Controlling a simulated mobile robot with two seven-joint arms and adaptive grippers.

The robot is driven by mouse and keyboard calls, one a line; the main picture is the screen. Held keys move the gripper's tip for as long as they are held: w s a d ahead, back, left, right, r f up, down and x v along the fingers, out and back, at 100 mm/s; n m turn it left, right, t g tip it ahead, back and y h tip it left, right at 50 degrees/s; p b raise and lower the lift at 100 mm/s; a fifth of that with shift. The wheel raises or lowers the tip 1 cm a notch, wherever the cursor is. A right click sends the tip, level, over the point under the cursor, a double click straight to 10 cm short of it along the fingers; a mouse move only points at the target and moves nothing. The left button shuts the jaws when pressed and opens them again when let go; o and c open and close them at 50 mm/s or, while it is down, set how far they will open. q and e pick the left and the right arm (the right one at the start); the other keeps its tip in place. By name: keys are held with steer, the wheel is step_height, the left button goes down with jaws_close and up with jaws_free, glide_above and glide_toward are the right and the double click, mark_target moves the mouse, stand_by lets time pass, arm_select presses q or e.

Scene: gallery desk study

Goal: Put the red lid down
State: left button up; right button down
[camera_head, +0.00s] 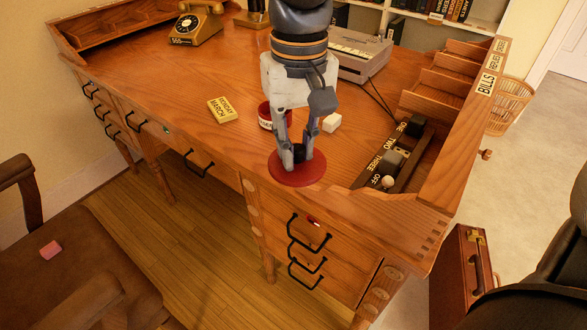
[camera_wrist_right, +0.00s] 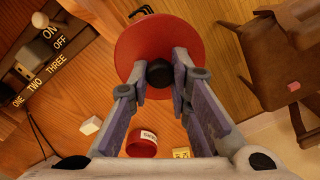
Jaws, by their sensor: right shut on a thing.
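The red lid (camera_head: 282,174) is a flat round disc with a black knob (camera_wrist_right: 159,73). My right gripper (camera_head: 297,158) points down, with its fingers shut on the knob. The lid looks level at the desk's front edge; I cannot tell whether it touches the wood or hangs just above it. In the right wrist view the red disc (camera_wrist_right: 150,38) spreads beyond the fingertips. A red tin (camera_head: 265,117) with a white label stands just behind the gripper, partly hidden by it, and also shows in the wrist view (camera_wrist_right: 142,145). My left gripper is not in view.
A white block (camera_head: 331,122) and a yellow calendar block (camera_head: 222,109) lie near the tin. A black switch panel (camera_head: 394,162) and wooden pigeonholes (camera_head: 447,80) are on the right. A telephone (camera_head: 196,24) and a grey machine (camera_head: 359,55) stand behind. The desk's left middle is clear.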

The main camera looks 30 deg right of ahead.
steer(key=shift+s+f+m, duration=0.15)
steer(key=shift+s+m, duration=0.05)
steer(key=shift+m, duration=0.3)
steer(key=w+d+f, duration=0.2)
steer(key=w+f, duration=0.1)
steer(key=w+d+f+b, duration=0.1)
steer(key=w+d+f, duration=0.1)
steer(key=w+f, duration=0.1)
steer(key=w+d+f+b, duration=0.1)
steer(key=w+d+f, duration=0.1)
steer(key=w, duration=0.3)
steer(key=shift+w+d+f, duration=0.1)
steer(key=shift+d+f, duration=0.25)
steer(key=shift+f, duration=0.3)
steer(key=f, duration=0.2)
steer(key=w+f, duration=0.1)
steer(key=f, duration=0.1)
steer(key=shift+d+b, duration=0.25)
steer(key=shift+b, duration=0.15)
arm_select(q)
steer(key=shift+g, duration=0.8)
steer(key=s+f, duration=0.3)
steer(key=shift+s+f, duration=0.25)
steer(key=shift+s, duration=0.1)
arm_select(e)
steer(key=shift+s+r, duration=0.1)
steer(key=shift+r, duration=0.05)
steer(key=c, duration=1.5)
jaws_free()
